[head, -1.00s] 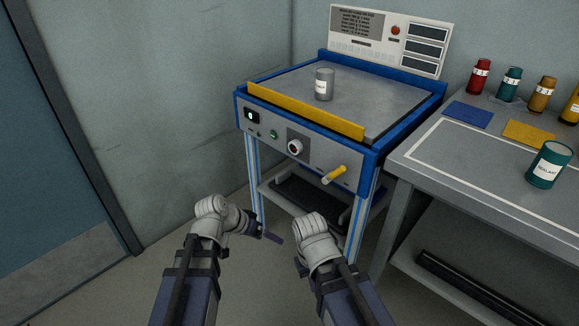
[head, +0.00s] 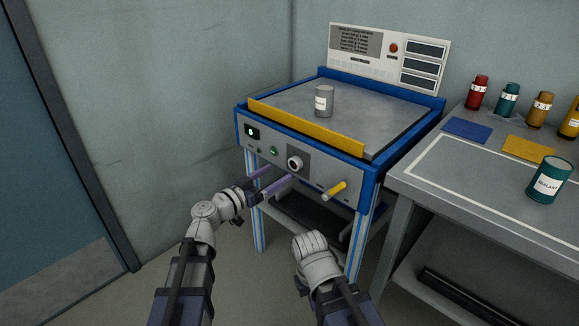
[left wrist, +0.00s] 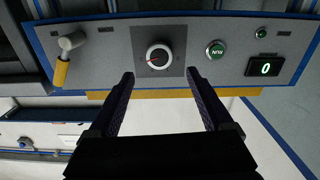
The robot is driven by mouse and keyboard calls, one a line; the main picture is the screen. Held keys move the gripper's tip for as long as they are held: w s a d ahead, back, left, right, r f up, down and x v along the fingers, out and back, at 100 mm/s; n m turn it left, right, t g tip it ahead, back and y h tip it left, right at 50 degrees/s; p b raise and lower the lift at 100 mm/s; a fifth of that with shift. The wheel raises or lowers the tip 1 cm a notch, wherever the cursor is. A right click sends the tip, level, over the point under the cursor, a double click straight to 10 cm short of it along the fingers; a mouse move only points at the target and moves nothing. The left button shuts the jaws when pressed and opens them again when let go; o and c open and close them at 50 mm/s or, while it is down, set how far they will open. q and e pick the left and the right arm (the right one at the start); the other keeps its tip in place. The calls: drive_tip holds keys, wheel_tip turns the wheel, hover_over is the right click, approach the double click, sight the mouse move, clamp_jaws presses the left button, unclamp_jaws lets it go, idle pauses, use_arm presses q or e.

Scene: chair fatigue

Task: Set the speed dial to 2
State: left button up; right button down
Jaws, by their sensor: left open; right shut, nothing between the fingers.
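The speed dial (head: 295,163) is a round white-rimmed knob on a dark square plate on the machine's front panel. In the left wrist view the dial (left wrist: 159,57) shows a dark centre and a red pointer mark toward the left of the picture; its numbers are too small to read. My left gripper (head: 280,174) is open, its two purple fingers pointing at the panel just below and left of the dial. In the left wrist view its fingertips (left wrist: 160,76) lie either side of the dial's line, apart from it. My right gripper (head: 314,246) is low before the machine, shut and empty, fingers hidden.
A green button (left wrist: 215,49) and a display (left wrist: 264,66) reading 0 sit beside the dial. A yellow-handled lever (head: 335,191) sticks out on its right. A grey can (head: 324,101) stands on the machine top. A workbench (head: 420,175) with bottles is at right.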

sight(293, 164)
use_arm(q)
drive_tip(key=x, duration=0.6)
drive_tip(key=shift+w+d, duration=0.2)
drive_tip(key=shift+d, duration=0.05)
clamp_jaws()
idle(0.5)
